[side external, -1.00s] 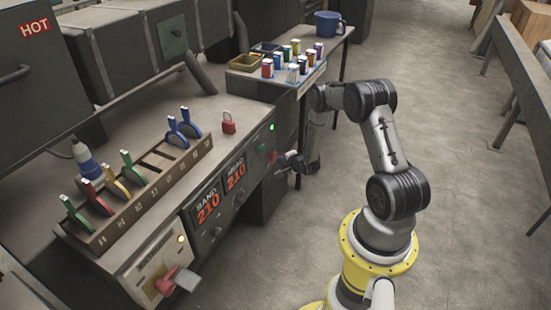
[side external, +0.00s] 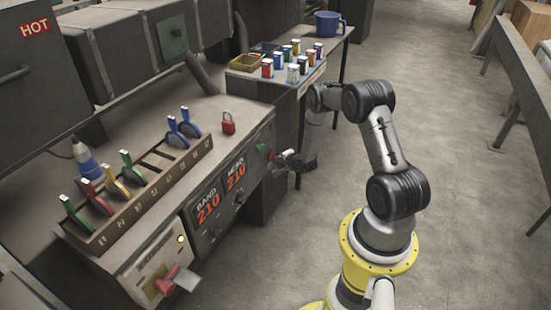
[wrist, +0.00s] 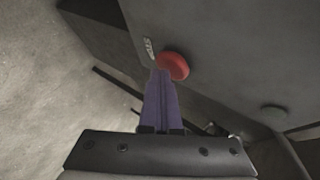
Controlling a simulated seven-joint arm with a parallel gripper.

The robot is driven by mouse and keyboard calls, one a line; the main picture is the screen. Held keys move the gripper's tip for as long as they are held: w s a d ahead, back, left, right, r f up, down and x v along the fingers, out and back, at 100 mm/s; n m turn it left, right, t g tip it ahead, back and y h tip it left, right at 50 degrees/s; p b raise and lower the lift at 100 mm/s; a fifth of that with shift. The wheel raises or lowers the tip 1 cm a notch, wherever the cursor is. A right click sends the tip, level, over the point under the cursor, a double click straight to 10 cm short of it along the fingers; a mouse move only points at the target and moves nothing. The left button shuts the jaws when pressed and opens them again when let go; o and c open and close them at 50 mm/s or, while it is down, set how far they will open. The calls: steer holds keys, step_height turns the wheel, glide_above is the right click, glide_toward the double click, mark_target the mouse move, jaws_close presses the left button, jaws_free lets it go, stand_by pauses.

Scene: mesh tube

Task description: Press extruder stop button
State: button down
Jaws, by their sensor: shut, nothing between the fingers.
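The red mushroom-shaped stop button (wrist: 174,66) sticks out from the grey panel in the wrist view. It shows small and partly covered in the side view (side external: 272,156), at the right end of the extruder front. My gripper (wrist: 160,73) is shut and empty. Its purple fingertips overlap the left edge of the button in the wrist view and appear to be against it. In the side view my gripper (side external: 279,158) is right at the button. How far the button is pushed in cannot be told. A green button (side external: 261,147) sits beside it, dark in the wrist view (wrist: 273,111).
The control panel carries two red 210 displays (side external: 208,208). A red lock (side external: 228,123) and a rack of coloured tools (side external: 140,190) stand on the bench top. A side table (side external: 300,88) with small containers stands behind.

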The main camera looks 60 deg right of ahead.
stand_by(0.5)
steer(key=shift+s, duration=1.1)
steer(key=s, duration=0.5)
steer(key=shift+r, duration=0.1)
stand_by(0.4)
